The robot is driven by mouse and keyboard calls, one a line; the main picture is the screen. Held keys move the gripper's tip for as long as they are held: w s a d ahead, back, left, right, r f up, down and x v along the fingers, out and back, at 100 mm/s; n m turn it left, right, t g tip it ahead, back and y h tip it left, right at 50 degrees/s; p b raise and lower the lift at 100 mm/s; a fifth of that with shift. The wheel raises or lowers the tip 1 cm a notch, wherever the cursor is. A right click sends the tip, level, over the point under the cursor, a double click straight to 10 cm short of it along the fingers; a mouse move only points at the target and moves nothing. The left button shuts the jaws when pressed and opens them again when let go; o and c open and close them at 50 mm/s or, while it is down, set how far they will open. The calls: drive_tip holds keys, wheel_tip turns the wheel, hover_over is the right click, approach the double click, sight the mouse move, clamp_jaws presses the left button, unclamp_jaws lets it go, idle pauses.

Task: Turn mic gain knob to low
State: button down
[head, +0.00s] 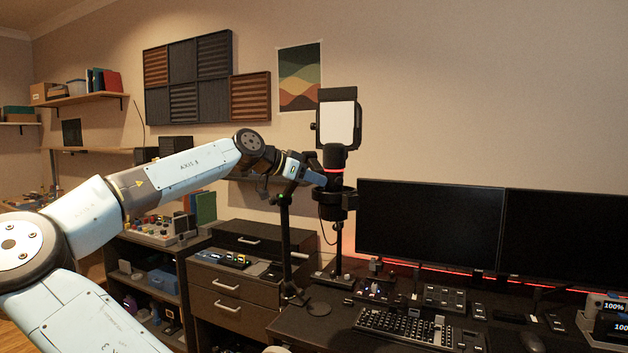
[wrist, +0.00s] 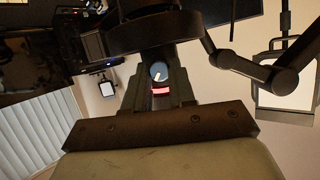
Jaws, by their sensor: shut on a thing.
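The mic gain knob (wrist: 158,72) is a small blue-grey knob with a white pointer line, seen in the wrist view. Its line slants toward the lower left of that picture. My gripper (wrist: 159,80) is shut on the knob, with one dark finger on each side. A red lit band shows just beside the knob. In the head view, my gripper (head: 318,179) reaches the dark microphone (head: 337,204) on its stand from the left. The gripper and arm hide the knob there. No low or high marks are readable.
A lit panel (head: 338,124) stands right above the microphone. Its stand and boom pole rise from the desk close to my gripper. Two monitors (head: 430,222) stand to the right, with a keyboard (head: 403,328) in front.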

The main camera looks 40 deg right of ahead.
drive_tip(key=n+g, duration=0.2)
drive_tip(key=n, duration=0.1)
drive_tip(key=shift+w+d+y, duration=0.1)
drive_tip(key=shift+w+y, duration=0.1)
drive_tip(key=shift+y, duration=0.1)
drive_tip(key=shift+w+f+n+g, duration=0.1)
drive_tip(key=shift+n+g, duration=0.6)
drive_tip(key=shift+n, duration=0.2)
drive_tip(key=c, duration=0.9)
unclamp_jaws()
drive_tip(key=v, duration=1.3)
drive_tip(key=shift+w+a, duration=0.3)
drive_tip(key=shift+w, duration=0.1)
